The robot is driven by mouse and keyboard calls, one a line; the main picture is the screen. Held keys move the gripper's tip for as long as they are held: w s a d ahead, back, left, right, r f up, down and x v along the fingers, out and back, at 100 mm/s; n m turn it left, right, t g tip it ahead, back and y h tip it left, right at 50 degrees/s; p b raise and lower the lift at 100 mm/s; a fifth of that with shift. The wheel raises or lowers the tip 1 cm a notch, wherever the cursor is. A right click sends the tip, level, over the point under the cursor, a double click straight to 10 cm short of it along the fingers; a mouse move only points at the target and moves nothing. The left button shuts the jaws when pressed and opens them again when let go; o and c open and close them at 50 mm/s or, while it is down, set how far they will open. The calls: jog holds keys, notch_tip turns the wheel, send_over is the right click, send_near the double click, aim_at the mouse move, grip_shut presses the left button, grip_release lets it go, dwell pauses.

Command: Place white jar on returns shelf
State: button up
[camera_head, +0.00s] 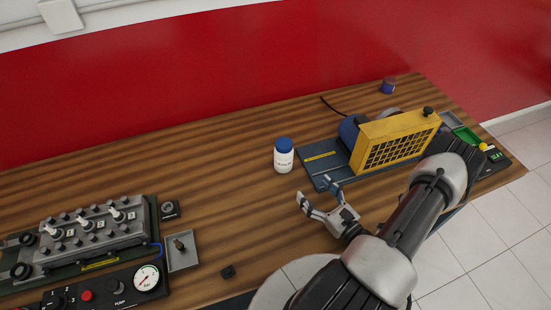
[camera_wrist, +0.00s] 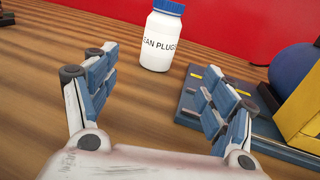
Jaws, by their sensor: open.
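A white jar (camera_head: 284,160) with a blue lid and a dark-lettered label stands upright on the wooden bench, left of the blue-grey base plate. My gripper (camera_head: 317,192) is open and empty, low over the bench on the near side of the jar. Its two fingers (camera_wrist: 155,75) are spread wide and apart from the jar. I cannot identify a returns shelf in either view.
A yellow guarded machine (camera_head: 397,142) on a base plate (camera_head: 325,160) stands right of the jar. A blue container (camera_head: 388,86) sits at the back. A valve panel (camera_head: 95,232), gauge (camera_head: 146,278) and small grey tray (camera_head: 181,253) lie at left. The bench's middle left is clear.

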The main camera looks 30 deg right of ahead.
aim_at(289, 163)
jog(key=shift+w+f, duration=0.2)
jog(key=w+b, duration=0.1)
jog(key=w, duration=0.9)
jog(key=shift+w+b, duration=0.35)
jog(key=shift+w, duration=0.05)
jog(key=shift+w+r+b, duration=0.2)
jog(key=shift+w+b, duration=0.45)
jog(key=shift+w, duration=2.4)
jog(key=c, duration=1.2)
jog(key=shift+c, duration=0.8)
jog(key=shift+r, duration=0.2)
